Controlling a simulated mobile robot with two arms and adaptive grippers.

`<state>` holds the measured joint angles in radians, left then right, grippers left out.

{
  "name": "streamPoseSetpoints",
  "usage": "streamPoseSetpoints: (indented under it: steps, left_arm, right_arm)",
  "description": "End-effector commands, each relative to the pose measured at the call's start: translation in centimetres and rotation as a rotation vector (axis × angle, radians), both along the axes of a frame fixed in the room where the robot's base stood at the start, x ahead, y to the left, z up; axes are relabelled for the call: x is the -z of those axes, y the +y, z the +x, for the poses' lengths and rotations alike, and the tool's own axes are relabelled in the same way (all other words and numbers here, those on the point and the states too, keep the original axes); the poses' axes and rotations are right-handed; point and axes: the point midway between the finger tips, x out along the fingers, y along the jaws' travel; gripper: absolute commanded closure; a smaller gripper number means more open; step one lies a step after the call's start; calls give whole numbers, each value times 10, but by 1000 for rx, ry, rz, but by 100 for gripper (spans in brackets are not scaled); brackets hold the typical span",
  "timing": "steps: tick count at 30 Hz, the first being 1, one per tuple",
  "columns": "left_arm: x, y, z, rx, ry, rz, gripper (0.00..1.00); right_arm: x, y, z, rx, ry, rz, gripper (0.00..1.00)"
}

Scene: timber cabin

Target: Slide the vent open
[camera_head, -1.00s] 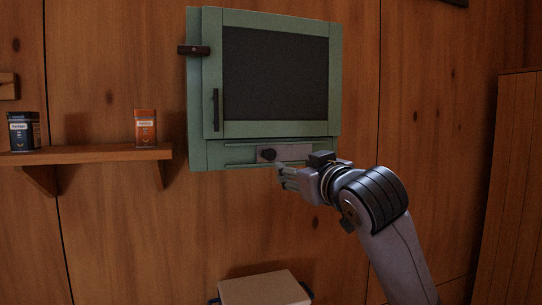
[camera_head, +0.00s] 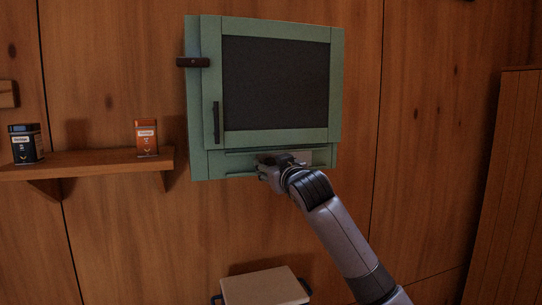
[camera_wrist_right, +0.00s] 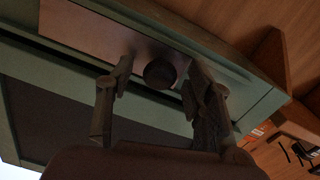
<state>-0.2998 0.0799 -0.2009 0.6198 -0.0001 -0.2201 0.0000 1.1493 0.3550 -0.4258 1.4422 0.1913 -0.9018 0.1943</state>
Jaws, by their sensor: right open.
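The vent is a grey sliding plate (camera_head: 318,157) on rails along the bottom of a green wall cabinet (camera_head: 336,90). In the right wrist view the plate (camera_wrist_right: 85,27) carries a dark round knob (camera_wrist_right: 160,73) near one end. My right gripper (camera_head: 262,168) is at the plate's left part in the head view and hides the knob there. In the right wrist view my right gripper (camera_wrist_right: 158,85) is open, with one finger on each side of the knob. Gaps show between the fingers and the knob. My left gripper is not in view.
A wall shelf (camera_head: 95,164) at left holds a dark tin (camera_head: 27,146) and an orange tin (camera_head: 146,138). A lidded box (camera_head: 262,289) sits below.

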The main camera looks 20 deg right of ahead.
Motion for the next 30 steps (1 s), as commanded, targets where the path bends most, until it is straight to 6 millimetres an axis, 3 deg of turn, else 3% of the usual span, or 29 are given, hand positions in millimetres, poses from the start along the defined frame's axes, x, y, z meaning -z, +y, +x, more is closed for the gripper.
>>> streamPoseSetpoints:
  steps: [13,30]
  left_arm:
    - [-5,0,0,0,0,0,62]
    - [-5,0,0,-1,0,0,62]
  right_arm:
    - [0,0,10,0,-1,-1,52]
    - [0,0,10,0,-1,0,90]
